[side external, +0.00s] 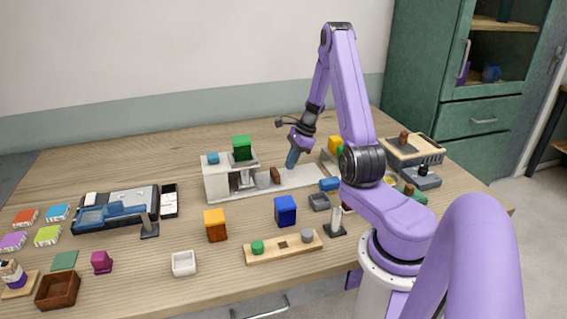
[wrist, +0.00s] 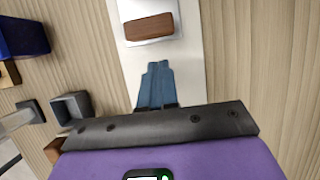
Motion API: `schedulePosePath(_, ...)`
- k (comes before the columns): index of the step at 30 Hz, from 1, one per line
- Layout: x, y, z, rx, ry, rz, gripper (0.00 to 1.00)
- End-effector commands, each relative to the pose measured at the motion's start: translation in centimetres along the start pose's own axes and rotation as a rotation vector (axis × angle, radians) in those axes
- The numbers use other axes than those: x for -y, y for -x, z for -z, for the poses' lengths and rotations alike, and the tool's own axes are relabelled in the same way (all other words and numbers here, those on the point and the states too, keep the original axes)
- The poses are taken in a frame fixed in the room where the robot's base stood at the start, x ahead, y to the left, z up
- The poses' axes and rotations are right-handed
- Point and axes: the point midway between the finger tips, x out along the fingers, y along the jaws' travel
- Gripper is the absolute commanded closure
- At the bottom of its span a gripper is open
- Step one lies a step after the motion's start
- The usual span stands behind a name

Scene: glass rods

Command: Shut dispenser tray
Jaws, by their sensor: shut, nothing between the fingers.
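The dispenser (side external: 215,182) is a pale grey-white unit with a green hopper (side external: 242,145) on top, left of my gripper in the side view. Its white tray carries a brown handle (side external: 275,175) and sits over a long pale base strip (side external: 312,180) that reaches to the right. In the wrist view the brown handle (wrist: 149,27) lies across the white tray (wrist: 122,12). My gripper (side external: 291,165) points down just right of the handle, on its outer side. Its blue fingers (wrist: 157,66) are together and empty, with a small gap visible between them and the handle.
A blue block (side external: 330,184) and a grey open box (side external: 319,202) stand in front of the strip. A dark blue cube (side external: 286,210) and an orange block (side external: 215,225) stand nearer the front. The table behind the dispenser is clear.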

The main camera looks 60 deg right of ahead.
Motion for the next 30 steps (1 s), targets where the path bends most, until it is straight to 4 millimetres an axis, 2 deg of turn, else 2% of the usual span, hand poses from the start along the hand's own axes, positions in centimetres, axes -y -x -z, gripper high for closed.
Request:
schedulePosePath(1, 0.1, 0.5, 1.1, -0.001, -0.004, 0.004, 1.00)
schedulePosePath(6, 0.2, 4.3, 0.9, -0.002, 0.002, 0.010, 1.00)
schedulePosePath(12, 0.2, 8.0, 0.9, -0.003, 0.000, 0.009, 1.00)
schedulePosePath(20, 0.1, 10.3, 0.8, -0.003, 0.004, 0.005, 1.00)
schedulePosePath(23, -0.1, 10.3, -0.1, -0.007, 0.046, -0.007, 1.00)
schedulePosePath(25, -0.5, 10.0, -1.5, -0.013, 0.116, -0.025, 1.00)
schedulePosePath(30, -2.6, 9.0, -6.6, -0.037, 0.393, -0.090, 1.00)
